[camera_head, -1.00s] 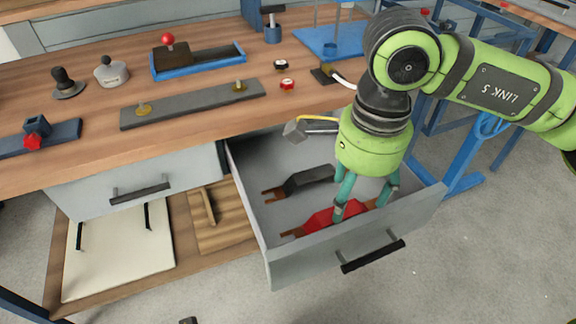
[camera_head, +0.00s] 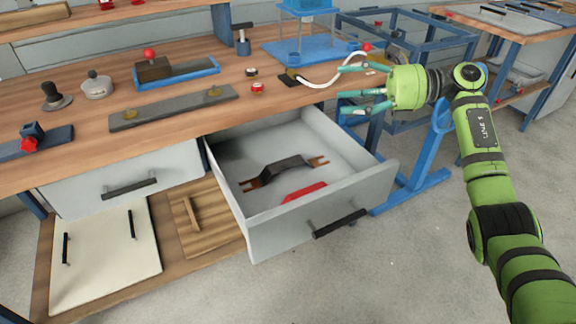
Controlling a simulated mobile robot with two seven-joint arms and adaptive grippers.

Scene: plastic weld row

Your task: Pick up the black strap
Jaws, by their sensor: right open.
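The black strap (camera_head: 284,172) lies on the floor of the open drawer, bent in the middle, with a brown forked end on each side. A red strap (camera_head: 304,192) lies nearer the drawer front, partly hidden by the front panel. My right gripper (camera_head: 348,91) is open and empty, its teal fingers pointing left. In the picture it is above and to the right of the black strap, by the bench's right edge, apart from both straps. My left gripper is out of view.
The open drawer (camera_head: 375,188) has raised walls and a dark handle (camera_head: 340,223). On the wooden bench (camera_head: 75,147) stand a blue tray (camera_head: 200,75), a grey bar (camera_head: 150,115) and red-and-black knobs. A white cable (camera_head: 322,81) curves near my right gripper.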

